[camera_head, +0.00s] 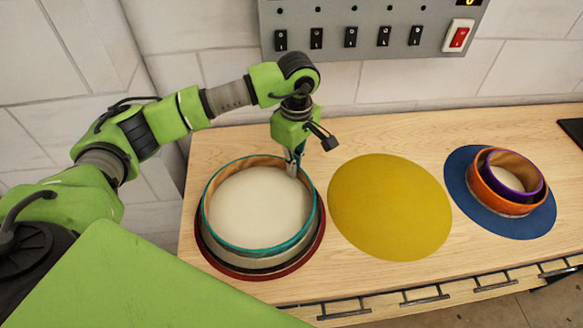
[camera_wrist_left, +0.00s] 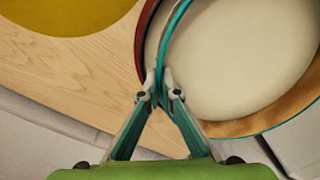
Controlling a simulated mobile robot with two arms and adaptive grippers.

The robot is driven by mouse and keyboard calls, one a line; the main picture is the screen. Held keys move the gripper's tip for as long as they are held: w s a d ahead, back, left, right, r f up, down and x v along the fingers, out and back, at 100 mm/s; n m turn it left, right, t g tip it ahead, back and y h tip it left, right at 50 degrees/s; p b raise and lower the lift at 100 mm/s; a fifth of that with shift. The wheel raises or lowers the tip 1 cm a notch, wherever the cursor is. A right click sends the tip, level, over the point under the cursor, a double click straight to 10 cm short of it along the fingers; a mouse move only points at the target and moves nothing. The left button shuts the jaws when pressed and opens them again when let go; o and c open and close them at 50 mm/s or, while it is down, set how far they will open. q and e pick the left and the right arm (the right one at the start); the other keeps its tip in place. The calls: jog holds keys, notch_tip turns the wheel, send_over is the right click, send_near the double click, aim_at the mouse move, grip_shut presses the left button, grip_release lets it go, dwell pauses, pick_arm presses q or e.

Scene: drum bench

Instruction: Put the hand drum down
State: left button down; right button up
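A round hand drum (camera_head: 258,207) with a cream skin and a teal rim is at the left of the bench, over a dark red round mat (camera_head: 312,252). In the left wrist view the drum (camera_wrist_left: 240,60) fills the upper right. My left gripper (camera_head: 293,165) comes down from above at the drum's far right rim. In the left wrist view its fingertips (camera_wrist_left: 160,86) are close together with the teal rim between them. I cannot tell whether the drum touches what is below it. My right gripper is not in view.
A bare yellow round mat (camera_head: 390,206) lies in the middle of the wooden bench (camera_head: 345,278). Right of it, a blue mat (camera_head: 530,222) holds an orange ring (camera_head: 490,195) with a purple ring (camera_head: 541,183) inside. A grey switch panel (camera_head: 370,25) hangs behind.

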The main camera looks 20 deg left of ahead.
pick_arm(q)
jog(key=shift+w+a+f, duration=0.15)
jog(key=shift+f, duration=0.05)
jog(key=f+p, duration=0.1)
jog(key=f, duration=0.1)
jog(key=f+p, duration=0.1)
jog(key=shift+w+a+f, duration=0.2)
jog(key=shift+a+f, duration=0.15)
jog(key=shift+a, duration=0.05)
jog(key=shift+f, duration=0.2)
jog(key=shift+f+b, duration=0.3)
jog(key=c, duration=2.6)
grip_release()
jog(key=shift+o, duration=0.2)
jog(key=shift+r, duration=0.1)
